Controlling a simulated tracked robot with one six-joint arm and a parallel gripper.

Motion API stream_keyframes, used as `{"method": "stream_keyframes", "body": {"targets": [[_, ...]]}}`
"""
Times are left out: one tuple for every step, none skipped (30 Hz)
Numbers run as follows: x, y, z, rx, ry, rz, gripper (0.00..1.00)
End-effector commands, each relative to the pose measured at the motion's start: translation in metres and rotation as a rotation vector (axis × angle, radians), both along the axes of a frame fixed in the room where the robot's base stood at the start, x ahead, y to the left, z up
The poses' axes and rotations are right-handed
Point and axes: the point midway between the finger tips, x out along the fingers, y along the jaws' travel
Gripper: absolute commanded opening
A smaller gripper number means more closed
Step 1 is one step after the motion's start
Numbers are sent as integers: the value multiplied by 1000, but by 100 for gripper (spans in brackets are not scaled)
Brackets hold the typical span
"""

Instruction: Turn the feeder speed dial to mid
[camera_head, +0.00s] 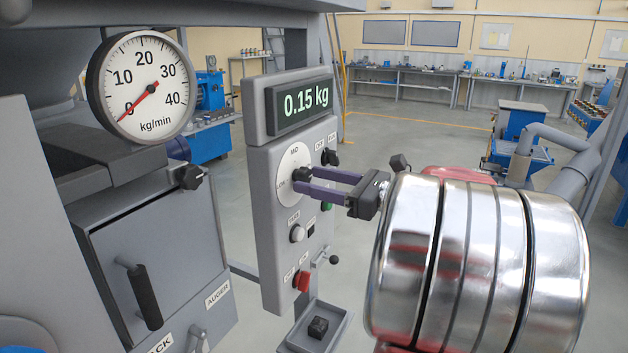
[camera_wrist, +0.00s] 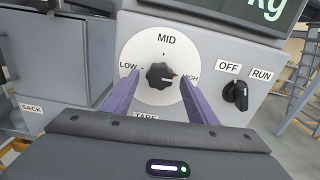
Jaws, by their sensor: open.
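The feeder speed dial (camera_wrist: 160,76) is a black lobed knob on a round white plate marked LOW, MID and HIGH. A small red-and-white mark on the knob points right, toward HIGH. In the head view the dial plate (camera_head: 290,164) sits on the grey panel's upper left, with the knob partly behind my fingers. My gripper (camera_head: 304,181) is open, its two purple fingers reaching to the dial. In the wrist view the fingertips are on the left and right of the knob, with gaps showing. Contact is not visible.
The display (camera_head: 305,101) above reads 0.15 kg. An OFF/RUN switch (camera_wrist: 236,95) is right of the dial. Below are a white button (camera_head: 297,233) and a red switch (camera_head: 301,281). A round kg/min gauge (camera_head: 140,86) at left points near 0. A tray (camera_head: 322,331) juts out below.

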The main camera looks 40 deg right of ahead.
Motion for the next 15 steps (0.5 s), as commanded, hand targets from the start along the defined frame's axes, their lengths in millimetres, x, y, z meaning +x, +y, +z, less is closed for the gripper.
{"method": "stream_keyframes", "body": {"targets": [[5,2,0,0,0,2,53],[6,3,0,0,1,1,53],[8,3,0,0,1,1,53],[9,4,0,0,1,1,53],[10,4,0,0,1,1,53],[11,4,0,0,1,1,53],[11,4,0,0,1,1,53],[11,4,0,0,1,1,53],[11,4,0,0,1,0,53],[11,4,0,0,1,0,53],[11,4,0,0,1,0,53],[11,4,0,0,1,0,53],[11,4,0,0,1,0,53],[11,4,0,0,1,0,52],[11,4,0,0,1,0,49]]}}
